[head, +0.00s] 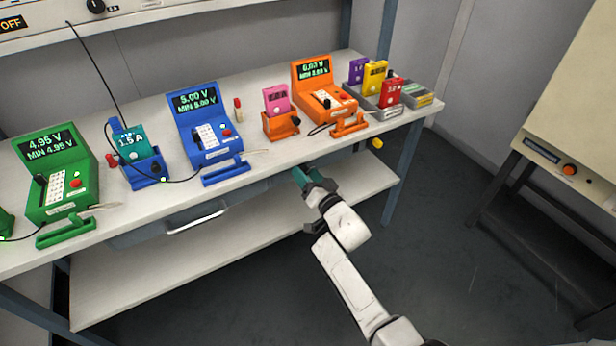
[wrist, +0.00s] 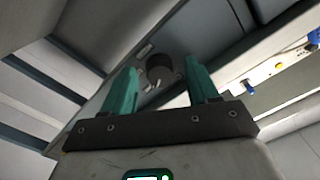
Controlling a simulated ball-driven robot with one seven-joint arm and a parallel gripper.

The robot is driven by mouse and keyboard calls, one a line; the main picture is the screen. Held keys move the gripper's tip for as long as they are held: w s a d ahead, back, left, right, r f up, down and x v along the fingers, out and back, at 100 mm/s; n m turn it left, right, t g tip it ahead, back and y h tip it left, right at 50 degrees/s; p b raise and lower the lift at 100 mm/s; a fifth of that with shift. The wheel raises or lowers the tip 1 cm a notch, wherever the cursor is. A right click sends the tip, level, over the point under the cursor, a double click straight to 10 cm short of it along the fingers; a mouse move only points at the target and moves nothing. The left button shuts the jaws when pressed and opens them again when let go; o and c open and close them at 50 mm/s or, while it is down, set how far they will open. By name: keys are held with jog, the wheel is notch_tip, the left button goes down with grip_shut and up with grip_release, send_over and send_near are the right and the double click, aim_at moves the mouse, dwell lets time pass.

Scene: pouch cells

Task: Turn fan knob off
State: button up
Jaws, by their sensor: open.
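A black round knob (head: 95,5) sits on the pale panel above the bench, at the top left of the head view. An orange OFF label (head: 11,24) is to its left on the panel. I cannot tell which label belongs to the knob. My gripper (head: 302,173) has teal fingers and is in front of the bench edge, far from that knob. In the wrist view the two fingers (wrist: 160,66) are apart with nothing between them. A dark round thing (wrist: 160,70) shows beyond them; I cannot tell whether it is the knob.
The bench (head: 262,160) carries green (head: 75,183), blue (head: 222,145) and orange (head: 338,97) meter units and coloured cells in holders. A drawer handle (head: 195,221) and lower shelf are under it. A beige cabinet (head: 590,110) with an orange knob stands right; floor between is clear.

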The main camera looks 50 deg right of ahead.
jog(key=c, duration=1)
jog(key=shift+c, duration=0.2)
jog(key=shift+n, duration=0.3)
jog(key=n+b, duration=0.1)
jog(key=n, duration=0.4)
jog(key=n+b, duration=0.1)
jog(key=n, duration=0.5)
jog(key=shift+n, duration=0.3)
jog(key=o, duration=1)
